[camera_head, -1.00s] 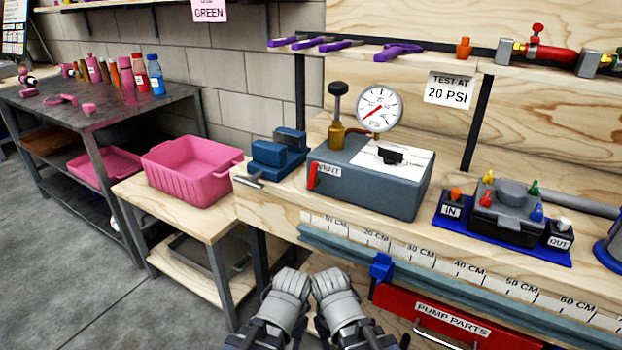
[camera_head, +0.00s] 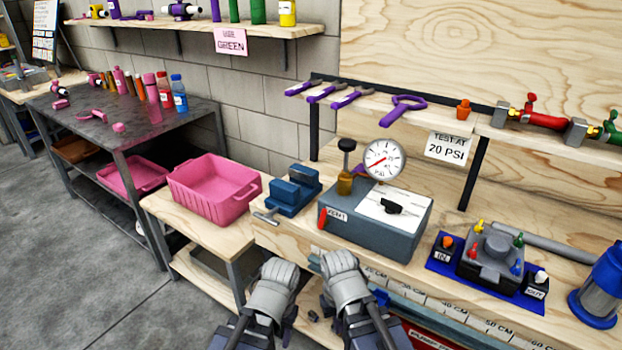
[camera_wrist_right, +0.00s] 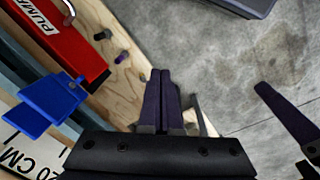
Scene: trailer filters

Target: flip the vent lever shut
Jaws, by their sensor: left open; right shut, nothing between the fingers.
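The vent lever (camera_head: 323,218) is a small red bar at the left front corner of the grey test box (camera_head: 370,240), beside the VENT label (camera_head: 338,215). It stands roughly upright, slightly tilted. My left gripper (camera_head: 275,283) is open and empty at the bench's front, below and left of the lever. My right gripper (camera_head: 340,277) is below the lever and apart from it. Its fingers are mostly hidden in the head view, but in the right wrist view (camera_wrist_right: 160,100) they are shut with nothing between them. A dark finger of the left gripper shows at the right there.
A pressure gauge (camera_head: 384,159) and a black-knobbed brass valve (camera_head: 345,172) stand on the box. A blue vise (camera_head: 292,190) is close left of the lever. A pink bin (camera_head: 212,188) is further left. A red drawer (camera_wrist_right: 62,42) is under the bench.

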